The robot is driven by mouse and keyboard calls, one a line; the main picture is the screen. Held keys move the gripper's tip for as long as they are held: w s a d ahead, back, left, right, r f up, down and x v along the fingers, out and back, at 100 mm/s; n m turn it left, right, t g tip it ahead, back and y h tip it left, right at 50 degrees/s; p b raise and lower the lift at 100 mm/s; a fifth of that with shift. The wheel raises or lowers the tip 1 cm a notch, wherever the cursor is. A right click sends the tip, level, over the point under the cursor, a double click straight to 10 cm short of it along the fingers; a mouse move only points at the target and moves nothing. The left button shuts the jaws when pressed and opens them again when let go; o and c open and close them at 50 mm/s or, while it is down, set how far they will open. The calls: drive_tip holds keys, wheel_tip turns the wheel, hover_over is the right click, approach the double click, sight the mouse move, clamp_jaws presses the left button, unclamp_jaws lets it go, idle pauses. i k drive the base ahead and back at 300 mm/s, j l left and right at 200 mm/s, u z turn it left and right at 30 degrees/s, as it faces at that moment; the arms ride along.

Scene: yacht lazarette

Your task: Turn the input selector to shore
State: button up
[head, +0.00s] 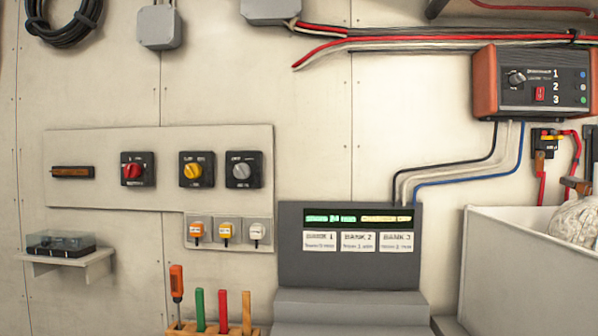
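Three rotary switches sit in a row on a pale wall panel (90,190) left of centre. The left switch has a red knob (132,171), the middle one a yellow knob (192,171) and the right one a grey knob (242,171). Each has a black square plate with small lettering I cannot read surely, so I cannot tell which is the input selector. A black and orange box (505,88) at upper right also has a black dial (516,78), a red rocker switch (540,94) and the numbers 1, 2, 3. My gripper is not in view.
A grey console (300,266) with a green and yellow lit display (358,218) stands below centre. A tool rack (215,329) stands at the bottom, a small shelf (70,260) at left, and a white bin (500,250) at right.

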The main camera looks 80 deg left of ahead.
sight(240, 171)
drive_tip(key=u, duration=2.75)
